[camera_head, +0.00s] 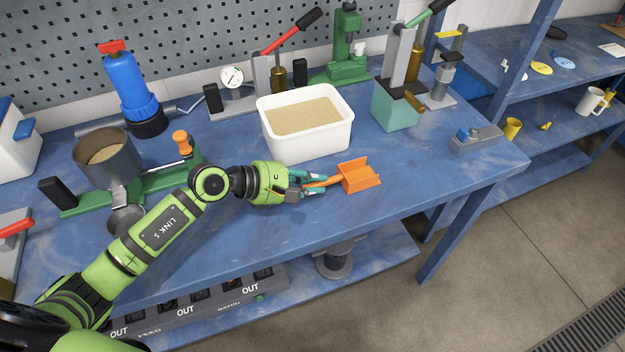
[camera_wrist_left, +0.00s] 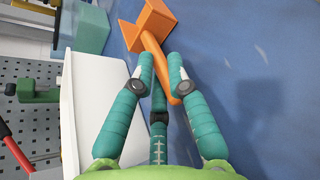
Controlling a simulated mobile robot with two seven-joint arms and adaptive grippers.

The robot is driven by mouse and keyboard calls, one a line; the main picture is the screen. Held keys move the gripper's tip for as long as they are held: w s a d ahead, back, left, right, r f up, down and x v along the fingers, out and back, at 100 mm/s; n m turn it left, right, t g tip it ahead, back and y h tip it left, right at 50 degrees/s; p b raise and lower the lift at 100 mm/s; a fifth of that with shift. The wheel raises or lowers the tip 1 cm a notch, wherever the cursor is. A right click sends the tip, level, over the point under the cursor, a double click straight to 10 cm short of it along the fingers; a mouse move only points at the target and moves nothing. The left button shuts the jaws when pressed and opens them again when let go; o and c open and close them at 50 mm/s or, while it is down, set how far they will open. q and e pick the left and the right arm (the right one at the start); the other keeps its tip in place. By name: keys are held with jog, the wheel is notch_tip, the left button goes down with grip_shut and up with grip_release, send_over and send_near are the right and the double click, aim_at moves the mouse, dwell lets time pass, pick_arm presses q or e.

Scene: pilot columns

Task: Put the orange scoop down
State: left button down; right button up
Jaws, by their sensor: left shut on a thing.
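The orange scoop (camera_head: 360,177) is over the blue workbench, in front of the white tub, with its square head pointing right. My left gripper (camera_head: 315,183) is shut on the scoop's handle. In the left wrist view the scoop (camera_wrist_left: 152,22) extends away from the teal fingers (camera_wrist_left: 165,88), with its handle between them. The scoop is at or just above the bench top; I cannot tell whether it touches. My right gripper is not in view.
The white tub (camera_head: 307,150) of sand-coloured grain stands just behind the gripper. A teal block (camera_head: 394,110) under a press stands at the back right. A metal cup (camera_head: 122,170) on a green stand is at the left. Bare blue bench (camera_head: 440,185) lies right of the scoop, up to the front edge.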

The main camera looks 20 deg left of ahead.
pick_arm(q)
jog(key=shift+f, duration=0.15)
jog(key=c, duration=1.2)
grip_release()
jog(key=shift+r, duration=0.3)
jog(key=b+v, duration=0.1)
jog(key=v, duration=0.2)
jog(key=b+v, duration=0.1)
jog(key=v, duration=0.3)
jog(key=b+v, duration=0.1)
jog(key=v, duration=0.2)
jog(key=shift+s+a+f, duration=0.15)
jog(key=shift+s+a, duration=0.15)
jog(key=shift+s+a+r, duration=0.3)
jog(key=shift+a+r, duration=0.1)
jog(key=shift+r, duration=0.1)
